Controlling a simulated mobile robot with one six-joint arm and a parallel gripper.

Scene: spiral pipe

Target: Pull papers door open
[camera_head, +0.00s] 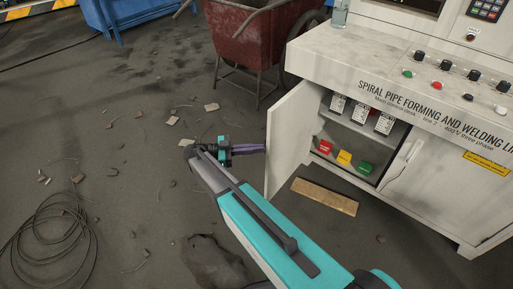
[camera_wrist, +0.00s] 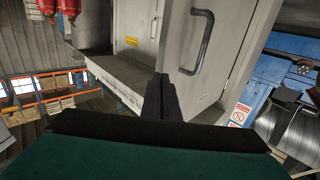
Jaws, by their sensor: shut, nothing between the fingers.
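The left door (camera_head: 289,140) of the white-grey cabinet (camera_head: 430,185) stands swung open to the left. In the wrist view, the shut fingers (camera_wrist: 158,100) point toward a door panel (camera_wrist: 216,75) with a dark handle (camera_wrist: 196,42); the fingers are apart from the handle.
The right cabinet door (camera_head: 410,163) is nearly flush with the front. A wooden plank (camera_head: 325,196) lies on the floor below the opening. A red cart (camera_head: 255,35) stands behind. A cable coil (camera_head: 50,235) and debris lie left. Floor left of my gripper is mostly open.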

